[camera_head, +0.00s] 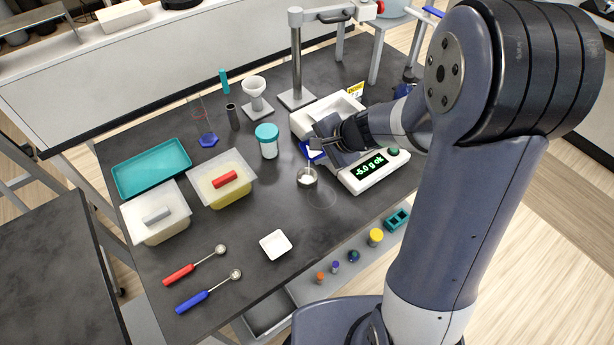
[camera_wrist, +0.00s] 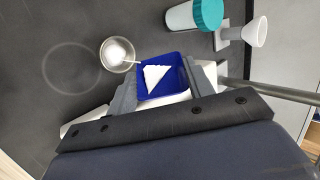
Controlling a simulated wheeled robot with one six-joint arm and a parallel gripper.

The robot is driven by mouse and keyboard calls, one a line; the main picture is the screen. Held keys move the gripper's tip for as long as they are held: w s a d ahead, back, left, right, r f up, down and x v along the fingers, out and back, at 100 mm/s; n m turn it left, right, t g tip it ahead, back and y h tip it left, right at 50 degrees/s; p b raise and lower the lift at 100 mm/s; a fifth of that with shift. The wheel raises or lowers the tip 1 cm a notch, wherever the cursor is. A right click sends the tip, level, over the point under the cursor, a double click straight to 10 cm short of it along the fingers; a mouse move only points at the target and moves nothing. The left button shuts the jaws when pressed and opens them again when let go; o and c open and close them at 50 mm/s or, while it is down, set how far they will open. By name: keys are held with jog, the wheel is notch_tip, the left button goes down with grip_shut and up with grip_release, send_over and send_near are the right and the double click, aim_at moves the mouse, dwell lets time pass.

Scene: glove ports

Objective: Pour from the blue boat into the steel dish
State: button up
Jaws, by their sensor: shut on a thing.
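The blue boat (camera_wrist: 181,80) is a shallow square tray with a white wedge of powder in it. My gripper (camera_wrist: 165,86) is shut on it, one finger at each side. In the head view my gripper (camera_head: 324,147) holds the boat (camera_head: 309,151) beside the scale, above the table. The steel dish (camera_head: 306,184) is small and round and stands on the table just below and in front of the boat. White powder shows in the dish (camera_wrist: 103,61) in the wrist view. A thin pale line, like falling powder, runs between the boat's edge and the dish.
The scale (camera_head: 371,168) reads "-5.0 g ok". A teal-lidded jar (camera_head: 268,147) stands behind the dish, a white funnel on a stand (camera_head: 255,93) farther back. A white boat (camera_head: 276,244) and two scoops (camera_head: 195,265) lie in front. Two tubs (camera_head: 223,190) stand left.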

jog(key=shift+s+a+n+t+h+b, duration=0.1)
jog(key=shift+s+n+t+h+b, duration=0.3)
jog(key=shift+b, duration=1.1)
jog(key=shift+s+a+n+t+h+b, duration=0.15)
jog(key=shift+t+b, duration=0.5)
jog(key=shift+b, duration=0.8)
jog(key=shift+s+a+n+t+h+b, duration=0.2)
jog(key=shift+t+b, duration=0.35)
jog(key=shift+b, duration=0.95)
jog(key=shift+s+a+f+n+t+h+b, duration=0.1)
jog(key=shift+s+n+t+h+b, duration=0.3)
jog(key=shift+b, duration=0.75)
jog(key=shift+w+a+f+n+t+y+b, duration=0.15)
jog(key=shift+t+b, duration=0.45)
jog(key=shift+b, duration=0.55)
jog(key=shift+s+n+t+h+b, duration=0.4)
jog(key=shift+t+b, duration=0.5)
jog(key=shift+b, duration=0.45)
